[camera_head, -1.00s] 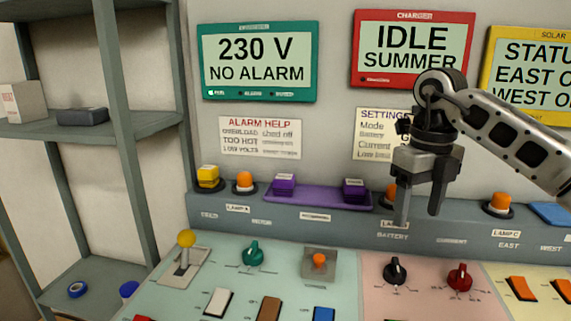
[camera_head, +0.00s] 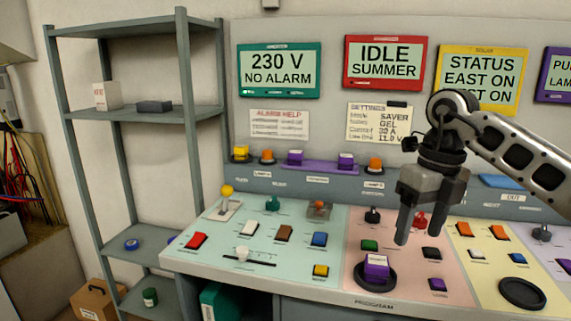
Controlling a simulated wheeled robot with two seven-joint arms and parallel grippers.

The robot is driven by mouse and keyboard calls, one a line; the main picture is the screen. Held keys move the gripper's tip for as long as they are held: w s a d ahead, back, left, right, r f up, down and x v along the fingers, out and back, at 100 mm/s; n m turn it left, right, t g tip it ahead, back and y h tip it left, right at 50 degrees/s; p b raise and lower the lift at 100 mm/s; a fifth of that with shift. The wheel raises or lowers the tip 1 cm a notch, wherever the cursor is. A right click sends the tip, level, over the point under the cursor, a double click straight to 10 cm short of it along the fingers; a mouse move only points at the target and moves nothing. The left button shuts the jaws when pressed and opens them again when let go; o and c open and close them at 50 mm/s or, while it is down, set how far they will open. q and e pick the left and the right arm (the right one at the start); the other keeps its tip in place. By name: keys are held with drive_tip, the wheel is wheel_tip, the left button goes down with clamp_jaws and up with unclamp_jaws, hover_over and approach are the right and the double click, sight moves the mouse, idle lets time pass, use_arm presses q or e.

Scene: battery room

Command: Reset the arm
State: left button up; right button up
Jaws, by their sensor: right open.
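My right gripper (camera_head: 420,228) hangs fingers down over the pink section of the control desk (camera_head: 330,286), in the right half of the head view. Its fingers are apart and nothing shows between them. It hides part of a red knob (camera_head: 420,219) behind it. My right arm (camera_head: 505,150) comes in from the right edge. A purple button (camera_head: 376,268) on a dark round base stands in front of and to the left of the fingers. My left gripper is not in the view.
Above the desk hang a green screen (camera_head: 279,70) reading 230 V NO ALARM, a red one (camera_head: 382,62) reading IDLE SUMMER and a yellow one (camera_head: 482,78). A metal shelf (camera_head: 128,114) stands at the left. Several switches and knobs cover the desk. Free room lies above its left part.

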drive_tip(key=s+a+f+n+g+y, duration=0.15)
drive_tip(key=a+f+y, duration=0.25)
drive_tip(key=a, duration=0.4)
drive_tip(key=s+a+f+n+g+y, duration=0.1)
drive_tip(key=s+a+f+y, duration=0.3)
drive_tip(key=a, duration=0.4)
drive_tip(key=s+a+r+m+t+y, duration=0.2)
drive_tip(key=s+a+m+t+y, duration=0.15)
drive_tip(key=a+m+y, duration=0.7)
drive_tip(key=w+d+f+m+t+h, duration=0.1)
drive_tip(key=d+f+m+t+h, duration=0.45)
drive_tip(key=m+t, duration=0.4)
drive_tip(key=d+f+m+t+h, duration=0.5)
drive_tip(key=d+f+m+t, duration=0.15)
drive_tip(key=m, duration=0.65)
drive_tip(key=s+d+f+m+g+h, duration=0.3)
drive_tip(key=s+f, duration=0.3)
drive_tip(key=f, duration=0.2)
drive_tip(key=s+d+f+m+g+h, duration=0.2)
drive_tip(key=s+d+f+m+g, duration=0.1)
drive_tip(key=s+f, duration=0.4)
drive_tip(key=shift+d+f+m+g+h, duration=0.3)
drive_tip(key=shift+f+m+h, duration=0.1)
drive_tip(key=shift+m, duration=0.25)
drive_tip(key=shift+w, duration=0.1)
drive_tip(key=shift+c, duration=0.3)
